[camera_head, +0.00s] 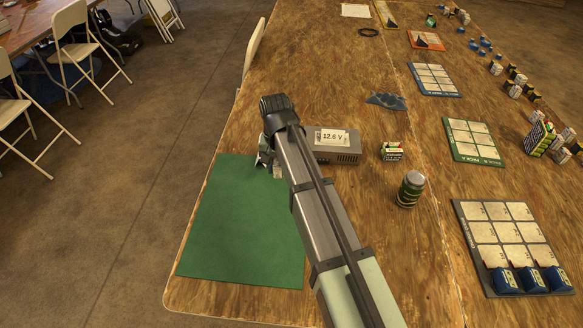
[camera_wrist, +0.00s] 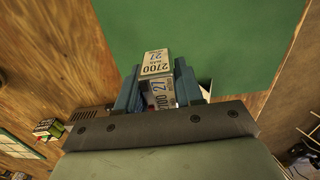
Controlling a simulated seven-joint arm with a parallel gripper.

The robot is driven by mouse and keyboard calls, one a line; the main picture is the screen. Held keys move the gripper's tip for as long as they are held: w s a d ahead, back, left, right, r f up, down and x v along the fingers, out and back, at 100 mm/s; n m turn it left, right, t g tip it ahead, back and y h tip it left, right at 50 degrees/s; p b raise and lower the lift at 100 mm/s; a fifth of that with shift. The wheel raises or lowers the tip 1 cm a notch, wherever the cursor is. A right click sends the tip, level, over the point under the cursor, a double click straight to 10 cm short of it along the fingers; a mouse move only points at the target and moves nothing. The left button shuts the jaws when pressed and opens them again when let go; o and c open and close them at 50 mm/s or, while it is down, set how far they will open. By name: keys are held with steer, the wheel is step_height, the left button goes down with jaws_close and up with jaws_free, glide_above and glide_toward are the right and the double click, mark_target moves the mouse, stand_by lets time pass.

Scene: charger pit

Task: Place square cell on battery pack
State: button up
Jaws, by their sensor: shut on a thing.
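My gripper (camera_wrist: 158,85) is shut on a pale square cell (camera_wrist: 156,62) with printed "2700" and "27" labels, which sits between the blue-grey fingers in the wrist view. In the head view my gripper (camera_head: 266,160) is at the far edge of the green mat, partly hidden by my arm; the cell is hard to make out there. At right, a dark battery pack tray (camera_head: 476,239) has a grid of pale squares, with three blue cells (camera_head: 530,279) along its near row. A green-edged pack tray (camera_head: 473,141) and a blue one (camera_head: 434,79) beyond it show bare squares.
A grey meter (camera_head: 338,153) reading "12.6 V" stands just right of my gripper. A small battery block (camera_head: 392,151) and a dark green can (camera_head: 410,189) stand between it and the trays. The green mat (camera_head: 237,228) is clear. Several loose cells line the right side.

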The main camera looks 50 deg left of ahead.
steer(key=shift+r, duration=0.3)
steer(key=w+d+r+m, duration=0.2)
steer(key=w+d, duration=0.3)
steer(key=w, duration=0.7)
steer(key=w+d+r+m, duration=0.15)
steer(key=w+d, duration=0.25)
steer(key=w, duration=0.7)
steer(key=w+d+r+m, duration=0.25)
steer(key=w+d, duration=0.25)
steer(key=w, duration=0.7)
steer(key=n, duration=0.1)
glide_above(393, 147)
steer(key=shift+f, duration=3.7)
steer(key=shift+f, duration=0.6)
steer(key=o, duration=1.1)
steer(key=shift+o, duration=0.2)
